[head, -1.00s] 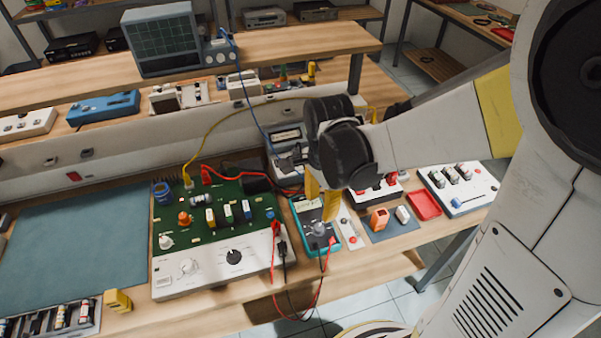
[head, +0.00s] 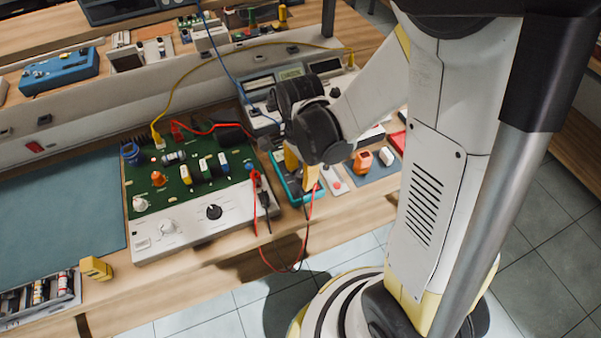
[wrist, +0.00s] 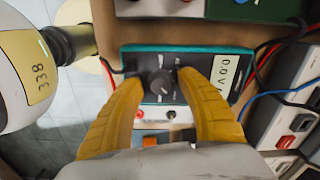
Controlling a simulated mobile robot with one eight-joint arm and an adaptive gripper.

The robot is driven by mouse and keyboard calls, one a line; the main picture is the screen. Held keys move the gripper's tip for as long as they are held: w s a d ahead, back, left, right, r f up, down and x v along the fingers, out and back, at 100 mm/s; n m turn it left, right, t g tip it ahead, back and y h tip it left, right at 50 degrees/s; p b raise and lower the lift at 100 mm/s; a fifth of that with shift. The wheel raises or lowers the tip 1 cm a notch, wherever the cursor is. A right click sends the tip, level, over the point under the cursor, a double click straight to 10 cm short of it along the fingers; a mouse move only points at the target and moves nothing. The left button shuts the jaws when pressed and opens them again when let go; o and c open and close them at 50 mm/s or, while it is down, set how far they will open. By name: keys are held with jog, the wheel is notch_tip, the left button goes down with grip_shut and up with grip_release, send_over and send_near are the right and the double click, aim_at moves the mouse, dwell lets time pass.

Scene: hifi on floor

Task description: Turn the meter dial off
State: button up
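The teal-edged meter (head: 283,183) lies on the bench beside the green circuit board, largely hidden by my gripper in the head view. In the wrist view the meter (wrist: 203,54) shows a dark face, a lit display (wrist: 227,75) reading about 0.0 V, and a round grey dial (wrist: 160,84) with a light pointer mark. My gripper (wrist: 160,79) is open, its yellow fingers on either side of the dial with visible gaps. In the head view my gripper (head: 301,172) is over the meter; its fingertip height above it is unclear.
The circuit board unit (head: 190,240) with knobs stands left of the meter. Red and black leads (head: 256,215) hang over the front edge. A grey bench instrument (head: 262,90) is behind. Open floor (head: 240,310) is in front.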

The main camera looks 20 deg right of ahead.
grip_shut()
jog(key=shift+n, duration=0.4)
jog(key=n+b, duration=0.1)
jog(key=n, duration=0.4)
jog(key=shift+n, duration=0.3)
jog(key=n, duration=0.6)
jog(key=shift+b, duration=0.3)
jog(key=n, duration=0.7)
jog(key=shift+n, duration=0.3)
jog(key=n, duration=0.6)
jog(key=shift+n+b, duration=0.3)
jog(key=shift+b, duration=0.1)
